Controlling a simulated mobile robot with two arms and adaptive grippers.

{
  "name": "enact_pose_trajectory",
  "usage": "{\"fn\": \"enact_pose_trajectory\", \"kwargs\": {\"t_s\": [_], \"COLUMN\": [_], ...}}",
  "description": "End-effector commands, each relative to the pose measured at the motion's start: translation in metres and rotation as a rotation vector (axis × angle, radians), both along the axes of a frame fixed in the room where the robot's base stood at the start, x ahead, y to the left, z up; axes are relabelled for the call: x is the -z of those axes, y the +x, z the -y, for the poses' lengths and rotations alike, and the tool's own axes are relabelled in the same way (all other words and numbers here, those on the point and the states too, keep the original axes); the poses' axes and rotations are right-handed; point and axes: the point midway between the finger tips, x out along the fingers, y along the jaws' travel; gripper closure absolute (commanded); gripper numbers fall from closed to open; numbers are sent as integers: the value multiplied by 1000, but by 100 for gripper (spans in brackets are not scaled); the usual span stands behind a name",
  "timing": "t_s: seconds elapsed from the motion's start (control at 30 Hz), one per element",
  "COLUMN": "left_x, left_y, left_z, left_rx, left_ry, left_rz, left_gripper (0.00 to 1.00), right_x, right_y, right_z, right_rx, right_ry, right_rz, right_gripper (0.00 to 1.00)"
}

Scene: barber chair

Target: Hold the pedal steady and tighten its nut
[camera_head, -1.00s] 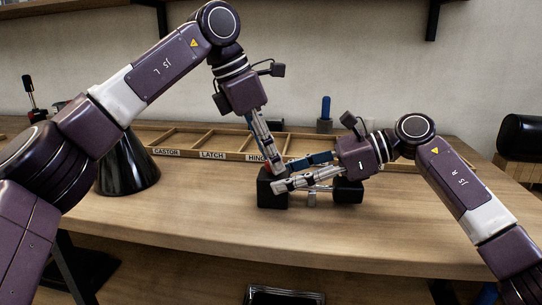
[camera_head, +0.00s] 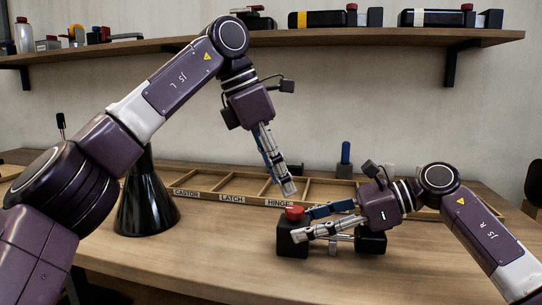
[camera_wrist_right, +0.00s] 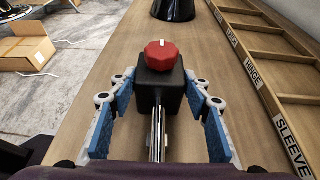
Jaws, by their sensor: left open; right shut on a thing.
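The pedal (camera_head: 293,246) lies on the workbench, a black block joined by a metal rod to a second black block (camera_head: 371,241). Its red nut, a faceted knob (camera_head: 294,212) with a white mark, sits on top of the left block. The knob also shows in the right wrist view (camera_wrist_right: 161,55). My right gripper (camera_head: 304,223) is shut on the pedal, its blue-padded fingers on either side of the knob-end block. My left gripper (camera_head: 287,188) is open and empty, pointing down above the knob and apart from it.
A wooden tray (camera_head: 232,198) with labelled compartments, including CASTOR, LATCH and HINGE, lies behind the pedal. A black cone (camera_head: 146,205) stands at left. A shelf (camera_head: 340,37) with tools runs along the wall. The bench front (camera_head: 220,260) is clear.

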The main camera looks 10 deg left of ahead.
Motion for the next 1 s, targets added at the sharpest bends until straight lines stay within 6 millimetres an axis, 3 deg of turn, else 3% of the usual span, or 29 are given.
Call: {"fn": "enact_pose_trajectory", "kwargs": {"t_s": [0.1, 0.3, 0.87, 0.9, 1.0], "left_x": [-23, -44, -52, -52, -51], "left_y": [-4, -8, -10, -10, -10], "left_z": [-7, -15, -19, -19, -19], "left_rx": [-2, 0, 0, 0, 0], "left_ry": [-1, -1, 0, 0, 0], "left_rz": [1, 0, -1, -1, -1], "left_gripper": [56, 56, 56, 56, 56], "right_x": [-1, -1, -2, -2, -1], "right_y": [0, 0, 0, 0, 0], "right_z": [0, 0, -1, -1, 0], "right_rx": [0, 0, 0, 0, 0], "right_ry": [2, 2, 3, 3, 3], "right_rz": [1, 1, 1, 1, 1], "right_gripper": [100, 100, 100, 54, 43]}}
